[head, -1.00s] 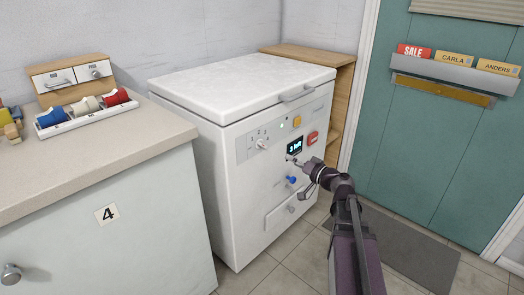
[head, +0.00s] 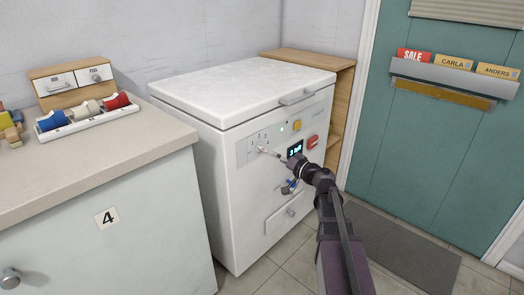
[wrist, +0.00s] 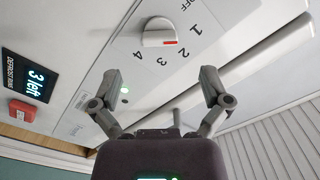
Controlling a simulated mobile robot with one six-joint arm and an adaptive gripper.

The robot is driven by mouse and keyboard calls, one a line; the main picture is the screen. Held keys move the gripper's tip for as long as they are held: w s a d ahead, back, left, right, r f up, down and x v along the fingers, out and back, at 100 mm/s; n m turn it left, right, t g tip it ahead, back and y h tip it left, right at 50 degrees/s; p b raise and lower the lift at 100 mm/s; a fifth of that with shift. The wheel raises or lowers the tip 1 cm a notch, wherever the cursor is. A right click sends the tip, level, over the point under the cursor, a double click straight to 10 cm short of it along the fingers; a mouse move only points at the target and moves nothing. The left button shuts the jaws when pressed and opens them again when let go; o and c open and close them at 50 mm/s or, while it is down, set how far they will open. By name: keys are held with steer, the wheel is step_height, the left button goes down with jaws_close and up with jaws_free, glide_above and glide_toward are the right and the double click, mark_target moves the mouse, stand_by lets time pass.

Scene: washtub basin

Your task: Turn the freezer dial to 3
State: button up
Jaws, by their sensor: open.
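The freezer dial (wrist: 158,32) is a white round knob with a red mark on its lower right rim in the wrist view. OFF, 1, 2, 3 and 4 are printed around it; the mark faces the 1 and 2 side, but I cannot tell the exact setting. In the head view the dial (head: 262,149) is on the upper left of the front of the white freezer (head: 195,170). My gripper (wrist: 160,75) is open and empty, its two fingers spread to either side below the dial in the wrist view, apart from it. In the head view my gripper (head: 279,156) is just right of the dial.
A lit display (wrist: 36,82) reads "3 left", with a red switch (wrist: 22,111) beside it. A yellow button (head: 297,125) is above the display. A counter (head: 90,160) stands close on the left.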

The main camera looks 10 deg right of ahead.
mark_target(265, 150)
steer(key=shift+x, duration=3.6)
